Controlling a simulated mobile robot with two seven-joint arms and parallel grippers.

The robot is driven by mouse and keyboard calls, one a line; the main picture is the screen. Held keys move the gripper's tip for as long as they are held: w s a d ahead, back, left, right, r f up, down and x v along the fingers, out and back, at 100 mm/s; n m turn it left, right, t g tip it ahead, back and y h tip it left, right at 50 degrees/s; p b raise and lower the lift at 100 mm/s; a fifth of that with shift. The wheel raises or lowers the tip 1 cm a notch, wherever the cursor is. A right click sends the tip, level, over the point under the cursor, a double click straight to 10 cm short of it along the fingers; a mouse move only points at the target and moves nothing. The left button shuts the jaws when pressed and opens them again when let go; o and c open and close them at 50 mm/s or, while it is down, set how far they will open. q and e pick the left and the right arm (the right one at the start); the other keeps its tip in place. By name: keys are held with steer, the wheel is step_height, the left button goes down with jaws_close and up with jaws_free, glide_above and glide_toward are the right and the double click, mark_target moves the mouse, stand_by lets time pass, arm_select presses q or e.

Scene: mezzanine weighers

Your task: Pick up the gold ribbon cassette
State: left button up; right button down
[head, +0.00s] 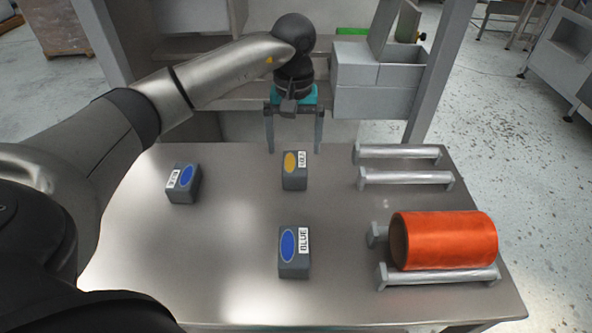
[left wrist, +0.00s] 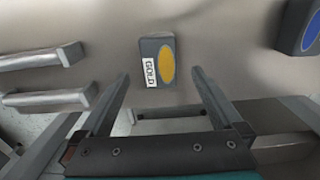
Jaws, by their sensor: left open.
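The gold ribbon cassette (head: 294,170) is a small dark grey block with a yellow oval and a white label, on the metal table. In the left wrist view the cassette (left wrist: 157,62) shows its label reading GOLD, lying beyond the fingertips and roughly between their lines. My left gripper (head: 294,150) is open and empty, with its fingers pointing down near the table's far edge, just behind the cassette. It also shows in the left wrist view (left wrist: 160,75). I do not see my right gripper.
A cassette labelled BLUE (head: 294,252) stands nearer, and another blue-oval cassette (head: 183,184) stands left. An orange roll (head: 445,240) rests on metal bars at the right. Two empty bars (head: 405,178) lie behind it. The table (head: 225,235) is clear between the cassettes.

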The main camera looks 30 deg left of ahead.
mark_target(295, 162)
arm_select(q)
step_height(295, 162, down, 7)
steer(key=shift+w+r+b, duration=0.1)
steer(key=shift+w+b, duration=0.05)
steer(key=shift+b, duration=0.15)
steer(key=c, duration=1.5)
